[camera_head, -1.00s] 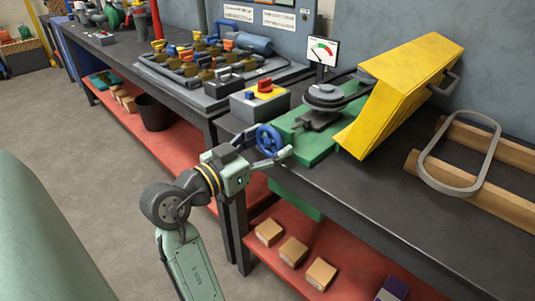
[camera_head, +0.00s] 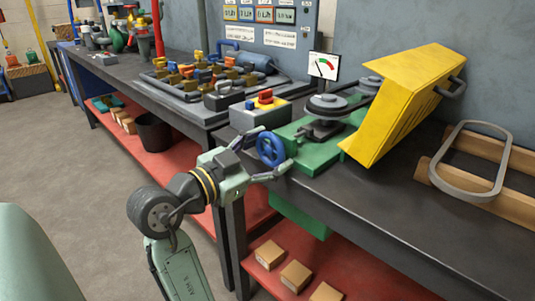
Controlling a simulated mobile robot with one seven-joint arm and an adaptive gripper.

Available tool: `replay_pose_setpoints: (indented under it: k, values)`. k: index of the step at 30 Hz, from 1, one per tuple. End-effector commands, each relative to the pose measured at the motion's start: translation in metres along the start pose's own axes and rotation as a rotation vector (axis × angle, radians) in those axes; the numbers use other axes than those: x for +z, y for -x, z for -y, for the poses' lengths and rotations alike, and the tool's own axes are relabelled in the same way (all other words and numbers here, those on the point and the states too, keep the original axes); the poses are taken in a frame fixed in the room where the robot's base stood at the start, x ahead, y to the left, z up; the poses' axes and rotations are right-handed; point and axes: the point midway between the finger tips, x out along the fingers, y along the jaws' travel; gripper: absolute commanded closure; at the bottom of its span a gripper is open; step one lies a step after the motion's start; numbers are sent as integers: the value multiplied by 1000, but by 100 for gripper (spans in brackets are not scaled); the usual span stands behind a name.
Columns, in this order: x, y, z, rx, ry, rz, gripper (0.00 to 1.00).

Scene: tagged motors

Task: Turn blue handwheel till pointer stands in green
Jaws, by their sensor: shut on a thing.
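The blue handwheel (camera_head: 271,148) is at the near end of a green machine base (camera_head: 318,155) at the bench edge. My gripper (camera_head: 268,152) reaches it from the left, with one finger at its upper left and the other at its lower right, shut on its rim. The fingers cover parts of the rim. The gauge (camera_head: 323,66) stands behind on a post, with a white face, a coloured arc with red and green, and a thin dark pointer. The pointer is too small to place surely on the arc.
A yellow guard (camera_head: 405,100) stands open to the right of the grey pulleys (camera_head: 327,104). A grey box with a red and yellow switch (camera_head: 262,103) is just behind the wheel. A grey loop belt (camera_head: 470,180) lies far right. The dark bench top (camera_head: 400,205) is clear in front.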

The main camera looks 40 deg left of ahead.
Motion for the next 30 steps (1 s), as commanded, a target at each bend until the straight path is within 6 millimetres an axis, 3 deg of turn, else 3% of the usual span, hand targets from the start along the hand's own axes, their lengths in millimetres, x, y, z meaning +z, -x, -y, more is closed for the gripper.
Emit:
replay_pose_setpoints:
  k: [4, 5, 13, 24, 30]
  values:
    - [0, 0, 0, 0, 0, 0, 65]
    - [0, 0, 0, 0, 0, 0, 36]
    - [0, 0, 0, 0, 1, 0, 18]
    - [0, 2, 0, -1, 1, 0, 17]
    - [0, 30, 1, -5, 0, 0, 17]
